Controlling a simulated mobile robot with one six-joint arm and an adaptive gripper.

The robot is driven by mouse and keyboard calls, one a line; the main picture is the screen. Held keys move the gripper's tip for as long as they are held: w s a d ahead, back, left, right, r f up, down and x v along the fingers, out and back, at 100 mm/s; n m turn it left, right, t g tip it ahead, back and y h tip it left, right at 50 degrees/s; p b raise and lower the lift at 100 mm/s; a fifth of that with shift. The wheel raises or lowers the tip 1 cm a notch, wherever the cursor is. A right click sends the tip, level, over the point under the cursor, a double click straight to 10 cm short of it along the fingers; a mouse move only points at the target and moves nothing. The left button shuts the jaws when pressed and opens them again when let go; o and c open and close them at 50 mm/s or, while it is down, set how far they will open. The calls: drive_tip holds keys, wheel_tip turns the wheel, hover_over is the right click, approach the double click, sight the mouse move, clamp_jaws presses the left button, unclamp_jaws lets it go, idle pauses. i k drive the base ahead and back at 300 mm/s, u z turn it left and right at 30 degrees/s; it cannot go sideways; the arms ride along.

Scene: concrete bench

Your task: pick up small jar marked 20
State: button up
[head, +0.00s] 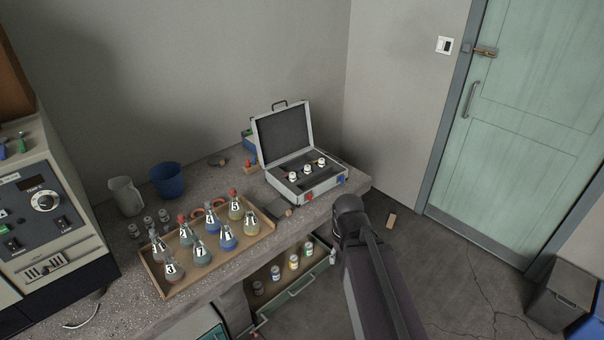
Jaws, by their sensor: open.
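No mark 20 is legible on any small jar. Three white-capped jars, one of them the middle jar (306,170), stand in the open silver case (318,190) on the bench. Several small jars, such as the yellow-labelled jar (294,262), stand in the open drawer (302,285) below the bench top. A few more small grey jars (148,223) stand at the left behind the flask tray. My dark arm rises at the lower middle, in front of the bench's right end and right of the drawer. My gripper cannot be made out.
A wooden tray (193,286) holds several numbered flasks with coloured liquid. A blue bucket (167,180) and a white jug (126,196) stand behind it. A control box (50,225) is at the left. Open floor (450,285) lies right of my arm, before a green door (530,120).

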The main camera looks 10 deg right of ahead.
sight(307, 171)
drive_tip(key=z, duration=0.05)
drive_tip(key=i, duration=1)
drive_tip(key=u, duration=0.05)
